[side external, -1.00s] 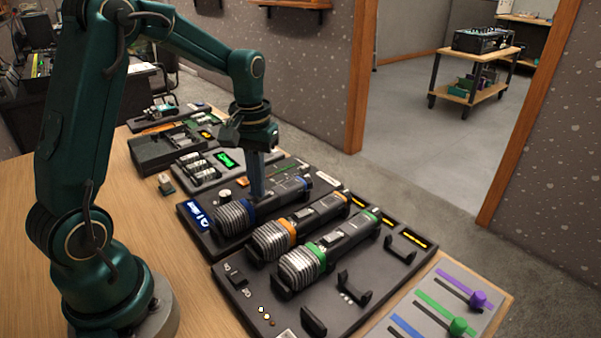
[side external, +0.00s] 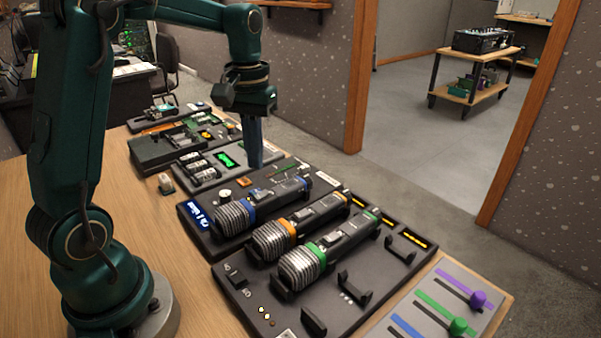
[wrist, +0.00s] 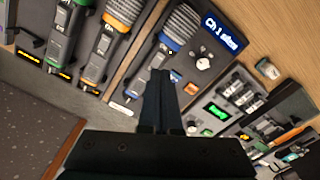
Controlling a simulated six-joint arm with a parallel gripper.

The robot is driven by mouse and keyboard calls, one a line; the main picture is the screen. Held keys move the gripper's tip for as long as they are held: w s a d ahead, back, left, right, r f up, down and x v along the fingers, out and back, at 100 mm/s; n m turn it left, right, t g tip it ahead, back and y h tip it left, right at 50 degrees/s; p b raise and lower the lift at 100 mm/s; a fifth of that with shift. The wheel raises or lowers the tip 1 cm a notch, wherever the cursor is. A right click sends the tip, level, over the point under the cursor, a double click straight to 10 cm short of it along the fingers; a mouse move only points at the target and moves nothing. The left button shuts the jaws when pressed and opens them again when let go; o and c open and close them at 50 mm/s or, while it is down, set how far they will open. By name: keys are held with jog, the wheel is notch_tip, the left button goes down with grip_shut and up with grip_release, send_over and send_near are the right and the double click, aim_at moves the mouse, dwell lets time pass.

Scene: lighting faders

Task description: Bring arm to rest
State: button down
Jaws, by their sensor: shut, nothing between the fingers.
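My gripper (side external: 254,166) is shut and empty, pointing down above the dark panel that holds the blue-ringed microphone. In the wrist view its shut fingers (wrist: 161,72) hang beside the blue microphone. The blue-ringed microphone (side external: 262,202) lies in its cradle next to a blue lit "Ch 1" display (side external: 201,217). The fingers are apart from all three microphones.
A fader panel with purple (side external: 478,298) and green (side external: 458,326) knobs sits at the front right. Battery and display units (side external: 197,165) stand behind the microphones. Bare wooden table (side external: 150,225) lies between my base and the panels. A wheeled cart (side external: 470,85) stands beyond the doorway.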

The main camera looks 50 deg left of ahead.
jog(key=shift+r, duration=0.4)
jog(key=s+d+r+m+t, duration=0.3)
jog(key=s+d+r, duration=0.2)
jog(key=d+r, duration=0.15)
jog(key=s+d+f+m+t, duration=0.2)
jog(key=s+d+f+m, duration=0.1)
jog(key=s, duration=0.4)
notch_tip(320, 180, down, 2)
jog(key=shift+s+d+f+t, duration=0.15)
jog(key=shift+d+t, duration=0.15)
jog(key=shift+d, duration=0.15)
